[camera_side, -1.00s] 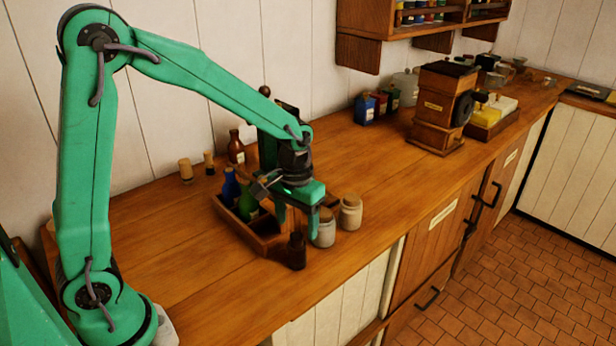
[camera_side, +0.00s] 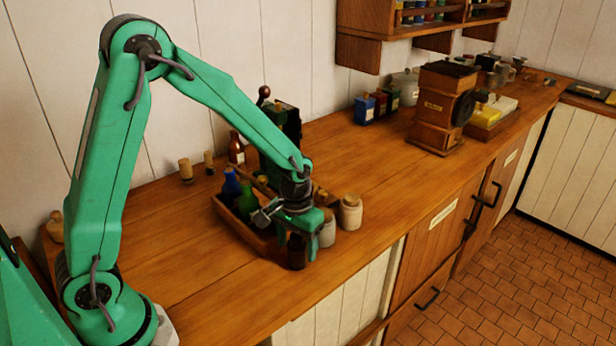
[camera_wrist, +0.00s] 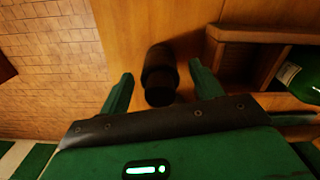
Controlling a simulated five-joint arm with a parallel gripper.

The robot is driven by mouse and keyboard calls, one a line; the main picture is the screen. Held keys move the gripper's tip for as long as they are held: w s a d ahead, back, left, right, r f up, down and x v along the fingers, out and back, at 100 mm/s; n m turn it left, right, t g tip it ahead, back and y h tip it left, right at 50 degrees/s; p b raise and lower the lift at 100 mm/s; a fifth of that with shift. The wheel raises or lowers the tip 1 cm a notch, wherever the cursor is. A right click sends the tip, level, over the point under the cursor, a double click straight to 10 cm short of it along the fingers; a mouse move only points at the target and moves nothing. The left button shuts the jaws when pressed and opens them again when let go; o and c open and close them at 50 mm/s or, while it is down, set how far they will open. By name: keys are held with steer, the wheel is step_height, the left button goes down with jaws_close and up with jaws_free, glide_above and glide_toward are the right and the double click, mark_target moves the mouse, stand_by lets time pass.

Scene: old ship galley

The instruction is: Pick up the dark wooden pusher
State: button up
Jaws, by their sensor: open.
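The dark wooden pusher (camera_side: 297,253) stands upright on the counter near its front edge, just outside the front corner of the bottle crate. In the wrist view the pusher (camera_wrist: 158,78) shows as a dark, stepped round piece. My gripper (camera_side: 296,243) is low over it, pointing down, with the fingers beside it. In the wrist view my gripper (camera_wrist: 161,73) is open and the pusher lies between the two fingers, with a visible gap on each side. My gripper partly hides the pusher's top in the side view.
The wooden crate (camera_side: 259,245) with blue and green bottles is close to the gripper. Two pale corked jars (camera_side: 327,230) (camera_side: 350,212) stand just to its right. A dark green machine (camera_side: 280,135) stands behind.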

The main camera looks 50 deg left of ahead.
mark_target(297, 239)
steer(key=shift+f, duration=0.55)
steer(key=c, duration=1.2)
steer(key=shift+r, duration=0.1)
steer(key=shift+r, duration=0.7)
steer(key=r, duration=0.3)
steer(key=shift+s+d+r, duration=0.1)
steer(key=shift+s+d, duration=0.1)
steer(key=shift+d, duration=0.2)
steer(key=s+d+r, duration=0.2)
steer(key=d, duration=0.1)
steer(key=s+d+r, duration=0.2)
steer(key=d, duration=0.1)
steer(key=s+d+r, duration=0.2)
steer(key=shift+s+d+r, duration=0.15)
steer(key=shift+d, duration=0.25)
